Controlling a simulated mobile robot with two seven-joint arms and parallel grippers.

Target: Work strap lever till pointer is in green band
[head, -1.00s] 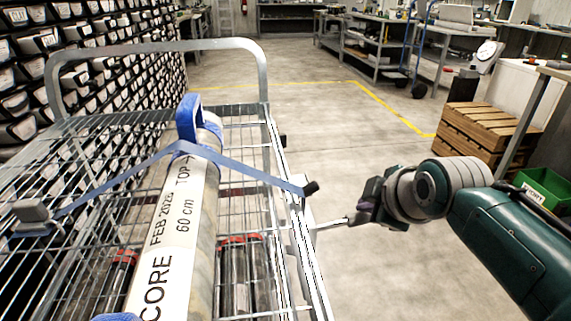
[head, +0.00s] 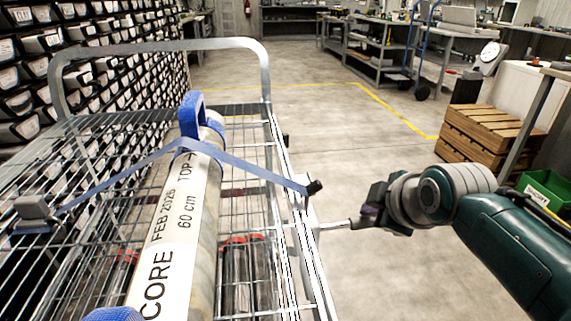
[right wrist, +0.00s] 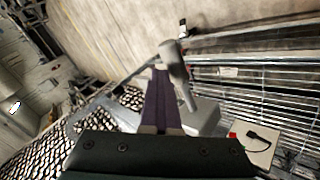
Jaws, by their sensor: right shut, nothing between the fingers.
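A core tube (head: 182,235) labelled "CORE" lies lengthwise on the wire cart, with a blue arched piece (head: 190,112) on it. A blue strap (head: 245,167) crosses it from a grey block (head: 32,208) on the left to a black end piece (head: 314,187) at the right rail. A short metal lever (head: 333,225) sticks out from that rail. My right gripper (head: 366,214) is shut and empty at the lever's outer end. In the right wrist view, its fingers (right wrist: 160,98) are beside a grey rounded bar (right wrist: 174,62); contact is unclear. I cannot make out a pointer or green band.
The cart's hoop handle (head: 160,47) stands at the far end. Labelled bins (head: 25,75) line the left wall. Wooden crates (head: 490,130) and a green bin (head: 545,188) are at the right. The floor between cart and crates is clear.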

